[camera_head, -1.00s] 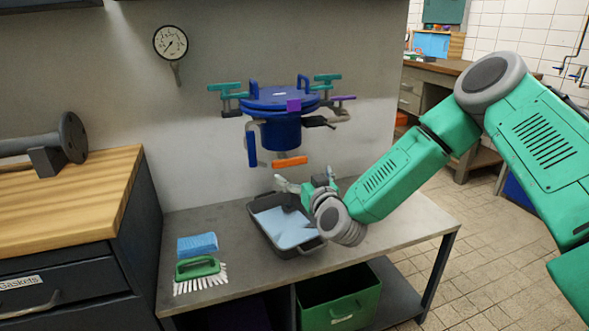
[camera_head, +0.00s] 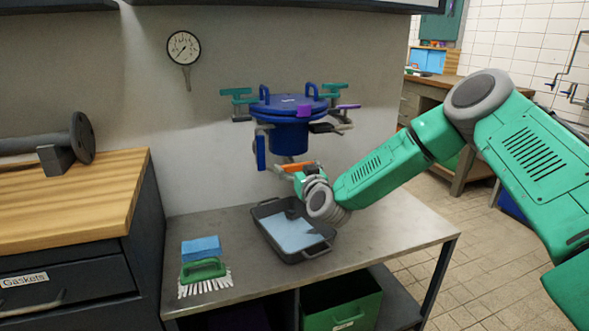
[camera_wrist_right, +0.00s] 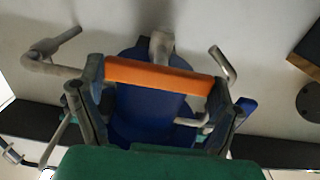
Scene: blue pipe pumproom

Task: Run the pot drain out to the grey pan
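The blue pot (camera_head: 288,122) hangs on the wall above the bench, with its lid on and coloured handles around it. An orange drain handle (camera_head: 298,167) sits below the pot. The grey pan (camera_head: 262,232), with a light blue inside, lies on the bench below. My right gripper (camera_head: 300,176) is up at the orange handle. In the right wrist view its fingers (camera_wrist_right: 158,90) are spread wide, with the orange handle (camera_wrist_right: 160,75) spanning the gap between them; whether they touch it I cannot tell. My left gripper is out of view.
A blue sponge (camera_head: 201,248) and a green brush (camera_head: 204,270) lie left of the pan. A wall gauge (camera_head: 184,48) is at upper left. A wooden-topped drawer unit (camera_head: 75,195) stands left. The bench right of the pan (camera_head: 385,240) is clear.

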